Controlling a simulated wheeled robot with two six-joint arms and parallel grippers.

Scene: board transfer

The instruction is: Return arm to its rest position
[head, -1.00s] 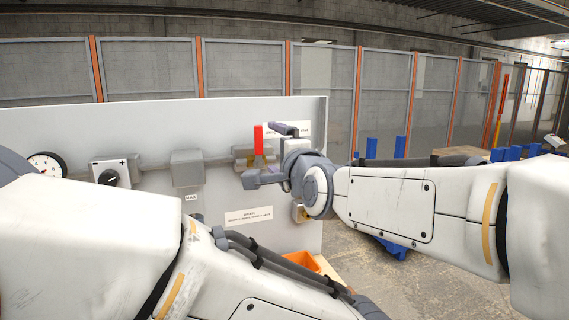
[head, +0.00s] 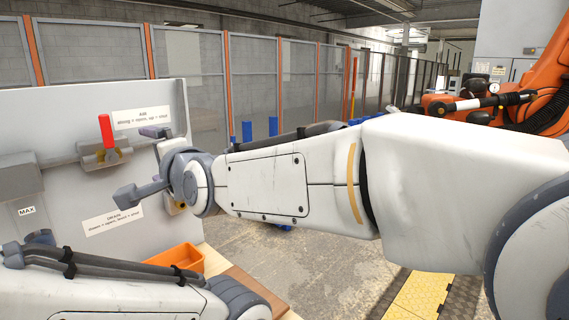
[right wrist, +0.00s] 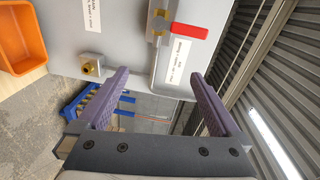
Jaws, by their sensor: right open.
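My right gripper (head: 145,163) is open and empty in front of the grey panel (head: 75,185), to the right of a red lever (head: 106,131). In the right wrist view its two purple-grey fingers (right wrist: 160,77) stand wide apart with nothing between them. The red lever also shows in the right wrist view (right wrist: 190,32), beyond the fingertips and apart from them. In the head view the lever stands upright on its grey fitting. My right arm (head: 290,187) stretches across the middle of the head view. Part of my left arm shows at lower left, but its gripper is not visible.
An orange bin (head: 175,262) sits below the panel and shows in the right wrist view (right wrist: 20,35). A brass fitting (right wrist: 91,66) projects from the panel. Blue racks (right wrist: 88,100) stand on the floor beyond. An orange robot arm (head: 520,90) is at right. Open floor lies between.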

